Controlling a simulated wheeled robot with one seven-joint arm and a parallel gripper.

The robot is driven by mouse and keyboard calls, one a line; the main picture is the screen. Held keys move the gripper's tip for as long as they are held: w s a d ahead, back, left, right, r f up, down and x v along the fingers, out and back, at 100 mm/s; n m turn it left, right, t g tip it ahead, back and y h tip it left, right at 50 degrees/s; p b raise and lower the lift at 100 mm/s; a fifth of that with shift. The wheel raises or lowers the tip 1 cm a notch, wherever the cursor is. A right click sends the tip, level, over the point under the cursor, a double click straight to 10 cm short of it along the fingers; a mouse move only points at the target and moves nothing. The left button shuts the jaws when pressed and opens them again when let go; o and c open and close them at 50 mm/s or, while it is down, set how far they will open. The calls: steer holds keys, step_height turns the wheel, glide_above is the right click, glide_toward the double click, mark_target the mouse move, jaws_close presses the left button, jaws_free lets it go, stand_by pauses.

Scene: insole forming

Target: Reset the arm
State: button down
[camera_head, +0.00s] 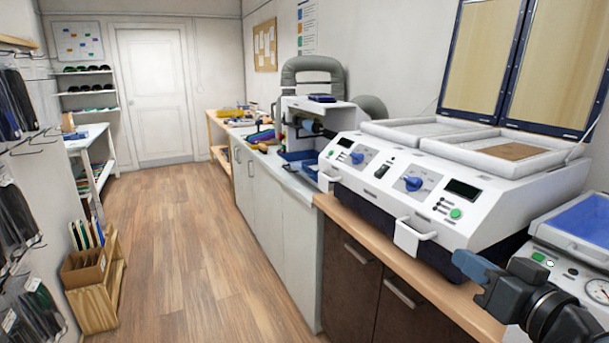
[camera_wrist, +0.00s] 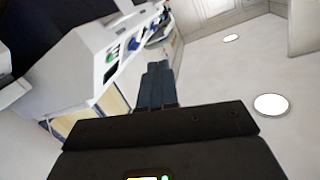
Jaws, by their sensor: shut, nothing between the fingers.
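My gripper (camera_head: 470,268) shows at the lower right of the head view, in front of the white forming machine (camera_head: 415,200) and near the counter's front edge. Its blue-grey fingers are closed together and hold nothing. In the wrist view the closed fingers (camera_wrist: 158,80) point up the picture, past the machine's white control panel (camera_wrist: 90,60). The wrist view looks tilted, with the ceiling and its round lights on the right. Most of my arm lies outside the head view.
The machine's lids (camera_head: 560,60) stand raised, with a brown sheet (camera_head: 512,151) in one bed. A blue-topped device with a gauge (camera_head: 575,240) stands close to my arm at the right. A wooden box (camera_head: 92,280) stands at the left. The wood floor (camera_head: 200,240) is clear.

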steer(key=s+a+f+m+h, duration=0.25)
steer(key=s+a+f, duration=0.3)
steer(key=s, duration=0.35)
steer(key=s+a+f+m+h, duration=0.2)
steer(key=s+a+f+m, duration=0.15)
steer(key=s+f, duration=0.45)
steer(key=s+d+r+n+g+y, duration=0.1)
steer(key=s+n, duration=0.6)
steer(key=s, duration=1.6)
steer(key=shift+s+d+g+b, duration=0.3)
steer(key=shift+d+b, duration=0.1)
steer(key=shift+d, duration=0.35)
stand_by(3.3)
